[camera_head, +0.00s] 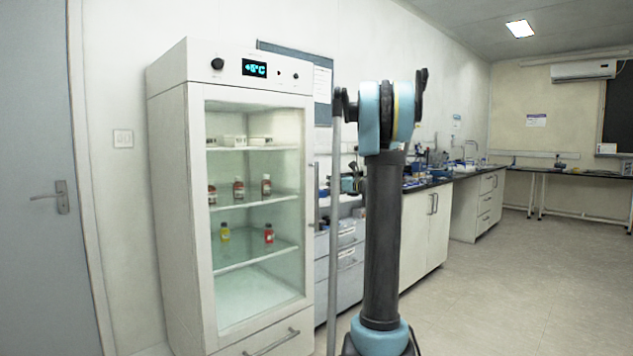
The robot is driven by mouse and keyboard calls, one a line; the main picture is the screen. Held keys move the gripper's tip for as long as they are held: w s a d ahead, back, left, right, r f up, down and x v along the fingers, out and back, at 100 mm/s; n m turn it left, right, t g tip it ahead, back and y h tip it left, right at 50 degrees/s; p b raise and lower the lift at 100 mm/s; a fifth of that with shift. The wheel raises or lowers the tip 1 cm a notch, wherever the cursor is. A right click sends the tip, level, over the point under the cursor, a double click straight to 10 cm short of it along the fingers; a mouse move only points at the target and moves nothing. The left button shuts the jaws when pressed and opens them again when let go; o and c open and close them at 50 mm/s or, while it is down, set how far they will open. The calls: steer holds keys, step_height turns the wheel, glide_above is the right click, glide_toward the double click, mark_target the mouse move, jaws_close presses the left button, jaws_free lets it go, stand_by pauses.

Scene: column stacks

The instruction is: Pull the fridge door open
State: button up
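The fridge (168,180) is a tall white cabinet at the left of the head view. Its glass door (195,215) has a white frame and looks closed, flush with the cabinet front. A thin vertical handle (316,195) shows at the door's right edge. My arm stands to the right of the fridge. A small teal and dark part beside the handle looks like my gripper (348,184). It is partly hidden behind my own arm, and its fingers are too small to make out. I cannot tell whether it touches the handle.
A drawer with a bar handle (271,342) is below the glass door. Small bottles (238,190) stand on the fridge shelves. A lab bench with white cabinets (427,220) runs along the wall behind my arm. The floor (510,285) at the right is clear.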

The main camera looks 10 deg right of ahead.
mark_target(318, 177)
steer(key=x, duration=1.6)
steer(key=shift+f, duration=0.1)
jaws_close()
